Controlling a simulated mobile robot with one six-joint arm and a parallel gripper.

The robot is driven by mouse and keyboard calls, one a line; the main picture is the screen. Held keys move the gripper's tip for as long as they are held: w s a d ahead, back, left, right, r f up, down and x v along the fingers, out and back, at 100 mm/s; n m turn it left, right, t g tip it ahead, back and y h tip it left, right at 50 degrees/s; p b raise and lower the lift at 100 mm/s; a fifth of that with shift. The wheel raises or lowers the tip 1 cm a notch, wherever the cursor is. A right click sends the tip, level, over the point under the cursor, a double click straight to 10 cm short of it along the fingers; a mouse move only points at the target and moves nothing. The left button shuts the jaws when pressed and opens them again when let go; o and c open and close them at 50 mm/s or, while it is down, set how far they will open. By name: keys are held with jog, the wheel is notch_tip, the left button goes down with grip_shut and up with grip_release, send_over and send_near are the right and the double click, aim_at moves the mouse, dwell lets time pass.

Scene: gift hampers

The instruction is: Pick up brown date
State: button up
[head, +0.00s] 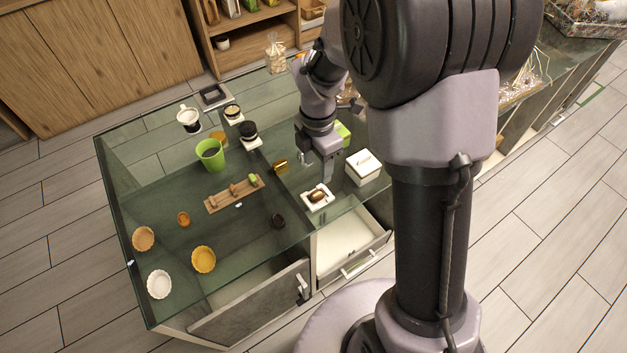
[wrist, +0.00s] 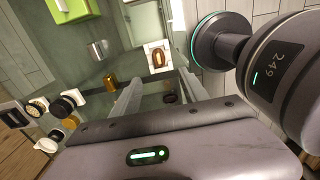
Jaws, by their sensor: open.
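The brown date (head: 317,196) appears to be the glossy oval piece on a small white square dish (head: 307,206) near the counter's front edge. In the wrist view, the date (wrist: 157,59) shows a lighter middle and lies beyond my fingertips, between their lines. My gripper (head: 327,178) points down just behind the dish in the head view. Its fingers (wrist: 158,76) are apart with nothing held between them. A smaller dark brown piece (head: 278,220) lies on the glass to the left; it also shows in the wrist view (wrist: 170,98).
A white lidded box (head: 363,166) stands close to the right of my gripper. A gold cylinder (head: 281,166) stands to the left, near a wooden rack (head: 235,194) and a green cup (head: 210,154). An open drawer (head: 345,243) juts out below the counter's front edge.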

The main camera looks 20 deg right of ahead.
jog(key=b, duration=0.3)
send_over(317, 193)
notch_tip(317, 193, down, 8)
jog(key=shift+s+a+r, duration=0.1)
jog(key=shift+s+r, duration=0.05)
jog(key=shift+r, duration=0.1)
jog(key=f+b, duration=0.3)
jog(key=f, duration=0.2)
jog(key=shift+d+f, duration=0.1)
jog(key=shift+d, duration=0.1)
jog(key=c, duration=1.1)
jog(key=shift+o, duration=0.2)
